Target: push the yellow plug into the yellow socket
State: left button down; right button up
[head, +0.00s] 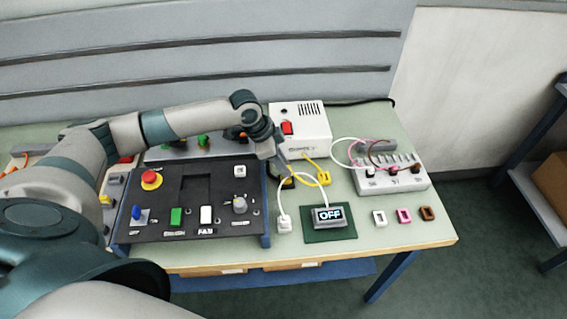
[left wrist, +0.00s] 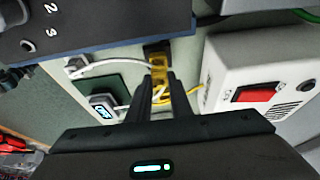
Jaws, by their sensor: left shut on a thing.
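My left gripper (head: 286,180) reaches down over the table between the black control panel and the yellow-cabled area. In the left wrist view the fingers (left wrist: 158,82) are shut on the yellow plug (left wrist: 157,72). Its yellow cable (head: 312,162) loops back to the white box. A dark block (left wrist: 157,48) lies just past the plug; I cannot tell whether they touch. A small yellow frame-like piece (head: 324,178), which looks like the yellow socket, lies right of the gripper in the head view. Whether the plug is in any socket cannot be told. My right gripper is out of view.
The white box (head: 312,117) with a red switch stands behind. The control panel (head: 200,222) is close on the left. A white plug (head: 284,223) and an OFF display (head: 327,215) stand in front. White, pink (head: 404,215) and brown pieces lie right. A grey strip (head: 400,180) holds cables.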

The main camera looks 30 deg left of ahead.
pick_arm(q)
jog(key=shift+f+b, duration=0.45)
jog(key=shift+f, duration=0.55)
dwell(0.3)
jog(key=c, duration=1)
grip_release()
jog(key=shift+c, duration=0.2)
notch_tip(320, 180, up, 9)
jog(key=p, duration=0.8)
jog(key=shift+f, duration=0.2)
